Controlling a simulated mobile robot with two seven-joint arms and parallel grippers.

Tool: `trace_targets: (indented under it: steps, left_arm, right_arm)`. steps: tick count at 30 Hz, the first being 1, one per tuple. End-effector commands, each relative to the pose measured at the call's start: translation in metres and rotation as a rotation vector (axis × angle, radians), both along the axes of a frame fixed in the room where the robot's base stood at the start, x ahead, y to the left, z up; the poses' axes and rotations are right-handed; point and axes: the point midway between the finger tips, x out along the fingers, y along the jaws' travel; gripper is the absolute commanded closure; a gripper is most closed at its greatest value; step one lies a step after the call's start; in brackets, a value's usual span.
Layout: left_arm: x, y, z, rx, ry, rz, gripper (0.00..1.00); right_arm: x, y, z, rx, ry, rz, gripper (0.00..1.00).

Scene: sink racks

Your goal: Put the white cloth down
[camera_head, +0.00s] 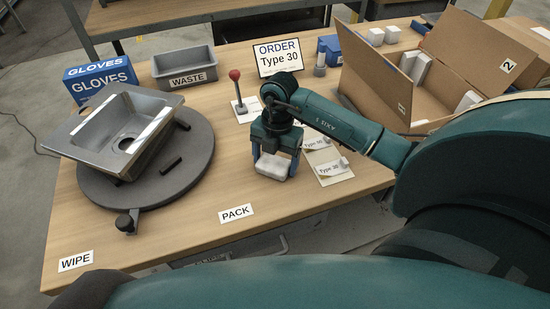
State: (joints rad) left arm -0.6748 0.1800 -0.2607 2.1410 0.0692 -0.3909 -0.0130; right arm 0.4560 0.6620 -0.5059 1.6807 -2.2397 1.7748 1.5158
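The white cloth (272,168) is a small, pale, folded-looking block. It sits between the two fingertips of my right gripper (274,159), which points down above the middle of the wooden table. The fingers touch the cloth on both sides and the gripper is shut on it. The cloth is at or just above the table top; I cannot tell whether it touches. My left gripper is not in view.
A steel sink (93,133) rests tilted on a dark round turntable (187,169) at left. WIPE (76,261) and PACK (236,213) labels lie near the front edge. A grey WASTE bin (184,68), a red-knobbed lever (235,76) and an open carton (455,65) stand behind. Table between turntable and gripper is clear.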

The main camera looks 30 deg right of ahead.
Motion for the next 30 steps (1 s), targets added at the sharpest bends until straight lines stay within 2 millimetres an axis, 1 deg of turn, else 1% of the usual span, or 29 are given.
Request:
trace_targets:
  steps: [1, 5, 12, 16, 20, 24, 30]
  left_arm:
    - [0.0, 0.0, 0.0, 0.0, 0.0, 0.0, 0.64]
    - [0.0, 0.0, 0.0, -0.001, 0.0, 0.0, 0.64]
    - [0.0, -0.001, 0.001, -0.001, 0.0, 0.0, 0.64]
    - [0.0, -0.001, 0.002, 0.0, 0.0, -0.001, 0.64]
    - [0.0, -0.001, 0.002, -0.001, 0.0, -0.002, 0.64]
    - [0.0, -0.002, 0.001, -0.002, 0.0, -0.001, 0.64]
    - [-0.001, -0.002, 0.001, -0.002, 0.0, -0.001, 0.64]
  right_arm:
    - [0.0, 0.0, 0.0, 0.0, 0.0, 0.0, 0.18]
    - [0.0, 0.0, 0.0, 0.0, 0.0, 0.0, 0.07]
    - [0.0, 0.0, 0.001, 0.001, -0.001, 0.0, 0.06]
    - [0.001, -0.001, 0.01, 0.0, -0.004, 0.001, 0.06]
    - [0.003, -0.003, 0.032, -0.002, -0.006, 0.001, 0.06]
    - [0.005, -0.006, 0.064, -0.002, -0.007, 0.0, 0.06]
    - [0.007, -0.009, 0.102, 0.0, -0.005, 0.001, 0.06]
